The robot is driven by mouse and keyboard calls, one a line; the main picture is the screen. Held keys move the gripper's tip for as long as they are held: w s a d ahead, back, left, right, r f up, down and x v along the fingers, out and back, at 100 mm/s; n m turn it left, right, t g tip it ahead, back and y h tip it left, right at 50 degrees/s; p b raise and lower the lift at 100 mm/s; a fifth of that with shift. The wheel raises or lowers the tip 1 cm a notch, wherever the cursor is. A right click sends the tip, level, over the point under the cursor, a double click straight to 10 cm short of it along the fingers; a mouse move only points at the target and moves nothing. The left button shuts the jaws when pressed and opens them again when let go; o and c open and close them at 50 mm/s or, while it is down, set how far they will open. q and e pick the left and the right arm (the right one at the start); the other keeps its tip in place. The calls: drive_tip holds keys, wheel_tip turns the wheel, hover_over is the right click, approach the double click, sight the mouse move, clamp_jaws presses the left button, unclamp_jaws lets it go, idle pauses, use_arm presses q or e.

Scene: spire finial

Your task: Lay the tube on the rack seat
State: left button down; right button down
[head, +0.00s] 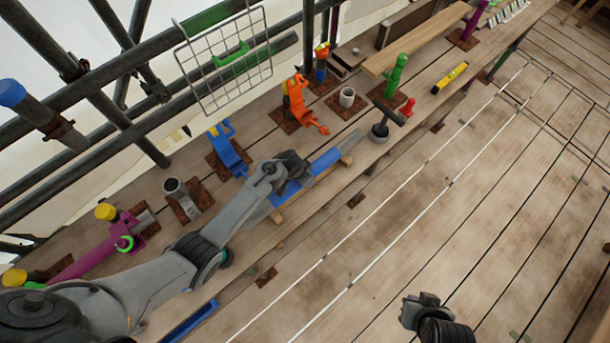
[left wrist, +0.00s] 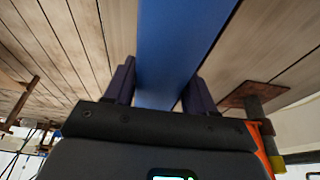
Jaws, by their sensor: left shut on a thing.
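A long blue tube (head: 325,161), flat-sided in what shows of it, lies near the front edge of the plank bench, under the end of my left arm. My left gripper (head: 295,170) is shut on it; in the left wrist view the two dark fingers (left wrist: 158,92) stand on either side of the blue tube (left wrist: 180,45). The arm hides part of the tube in the head view. Small wooden blocks (head: 346,160) show by the tube; I cannot tell whether it touches them or which part is the rack seat. My right gripper (head: 421,302) is over the deck, away from the tube.
Brown plates on the bench (head: 235,125) carry a blue clamp (head: 228,150), an orange figure-like part (head: 300,105), a grey cup (head: 347,97) and a green post (head: 396,75). A wire basket (head: 222,60) hangs by the scaffold pipes. The deck at right is mostly clear.

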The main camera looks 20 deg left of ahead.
use_arm(q)
drive_tip(key=shift+f+b, duration=1.65)
drive_tip(key=shift+f, duration=0.65)
drive_tip(key=shift+w+f+b, duration=0.1)
drive_tip(key=shift+f+b, duration=0.45)
drive_tip(key=shift+f, duration=0.3)
drive_tip(key=shift+c, duration=1.6)
unclamp_jaws()
drive_tip(key=shift+o, duration=0.7)
drive_tip(key=shift+s+f, duration=0.15)
drive_tip(key=shift+s, duration=0.05)
drive_tip(key=shift+o, duration=0.9)
drive_tip(key=shift+w, duration=0.1)
